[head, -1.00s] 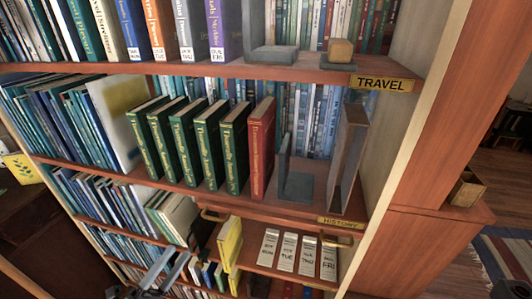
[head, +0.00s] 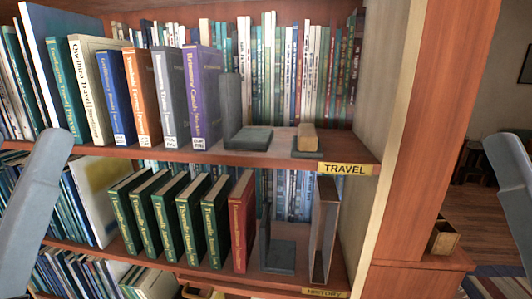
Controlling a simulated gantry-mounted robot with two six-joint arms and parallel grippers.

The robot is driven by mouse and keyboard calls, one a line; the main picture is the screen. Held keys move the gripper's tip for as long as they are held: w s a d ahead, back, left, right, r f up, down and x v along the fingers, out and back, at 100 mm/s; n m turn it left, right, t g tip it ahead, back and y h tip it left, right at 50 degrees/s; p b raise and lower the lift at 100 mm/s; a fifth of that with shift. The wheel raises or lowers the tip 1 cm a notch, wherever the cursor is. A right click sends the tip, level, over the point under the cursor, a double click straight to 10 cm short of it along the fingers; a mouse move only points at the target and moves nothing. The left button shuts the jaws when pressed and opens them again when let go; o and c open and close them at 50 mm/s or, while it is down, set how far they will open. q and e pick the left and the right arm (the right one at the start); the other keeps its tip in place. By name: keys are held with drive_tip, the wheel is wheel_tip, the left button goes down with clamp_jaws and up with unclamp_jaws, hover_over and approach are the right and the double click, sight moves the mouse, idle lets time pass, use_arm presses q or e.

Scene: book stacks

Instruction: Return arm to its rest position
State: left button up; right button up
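A grey-blue link of my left arm (head: 35,205) rises at the left edge, in front of the lower shelf's books. A grey-blue link of my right arm (head: 512,185) shows at the right edge, beside the shelf's wooden side. Both links run out of the picture, so neither gripper is in view. I cannot tell whether the grippers are open or shut, or whether they hold anything.
The upper shelf, labelled TRAVEL (head: 345,169), holds upright books, a grey bookend (head: 235,110) and a small wooden block (head: 307,138). The shelf below holds several green books (head: 188,215), a red book (head: 241,220) and a bookend (head: 280,255).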

wheel_tip(320, 180, up, 37)
drive_tip(key=p, duration=3.3)
drive_tip(key=shift+f, duration=0.2)
drive_tip(key=shift+f, duration=0.1)
